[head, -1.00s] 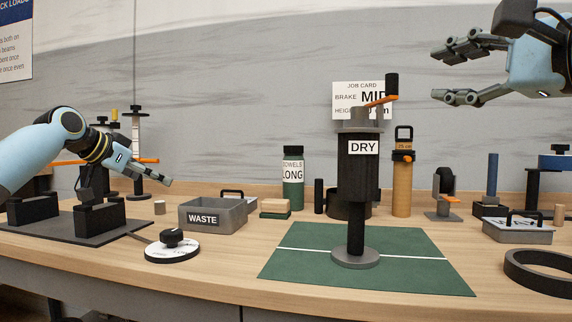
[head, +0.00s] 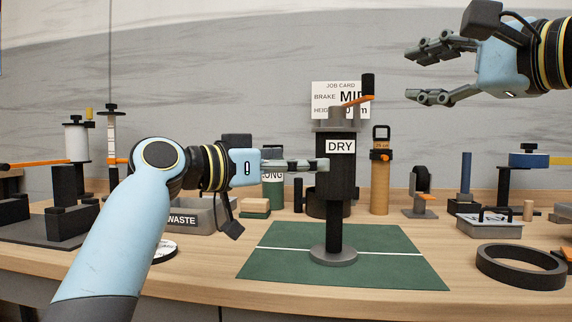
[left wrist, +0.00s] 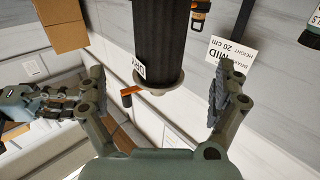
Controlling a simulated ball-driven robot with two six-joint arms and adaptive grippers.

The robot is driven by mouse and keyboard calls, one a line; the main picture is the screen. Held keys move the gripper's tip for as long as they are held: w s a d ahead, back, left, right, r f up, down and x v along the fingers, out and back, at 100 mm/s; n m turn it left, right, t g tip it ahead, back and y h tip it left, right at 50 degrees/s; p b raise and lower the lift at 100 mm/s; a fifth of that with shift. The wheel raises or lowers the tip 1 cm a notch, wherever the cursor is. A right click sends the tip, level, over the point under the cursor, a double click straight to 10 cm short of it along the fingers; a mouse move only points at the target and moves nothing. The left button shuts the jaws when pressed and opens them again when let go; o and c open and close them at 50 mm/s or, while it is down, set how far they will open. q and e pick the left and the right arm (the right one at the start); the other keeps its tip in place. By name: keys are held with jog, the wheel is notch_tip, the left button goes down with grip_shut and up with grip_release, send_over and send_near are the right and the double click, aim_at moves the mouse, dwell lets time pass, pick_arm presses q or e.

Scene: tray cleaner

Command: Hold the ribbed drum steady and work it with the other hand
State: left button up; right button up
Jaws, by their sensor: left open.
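The dark ribbed drum (head: 335,182), labelled DRY, stands upright on a post with a round grey foot (head: 333,256) on a green mat (head: 275,265). An orange crank with a black knob (head: 367,85) is on top. My left gripper (head: 322,165) is open at the drum's height. In the left wrist view, the drum (left wrist: 152,40) lies between the spread fingers (left wrist: 160,95), with gaps on both sides. The crank (left wrist: 130,92) shows there too. In the head view the fingers partly overlap the drum's left side. My right gripper (head: 412,76) is open and empty, raised at upper right.
A job card (head: 328,100) stands behind the drum. A tan cylinder (head: 380,185) stands behind right. A black ring (head: 522,266) lies at the right.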

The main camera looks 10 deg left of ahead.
aim_at(335, 160)
pick_arm(q)
jog(key=x, duration=0.9)
jog(key=shift+w+d+f, duration=0.1)
jog(key=shift+d, duration=0.05)
jog(key=shift+c, duration=0.2)
jog(key=c, duration=1.7)
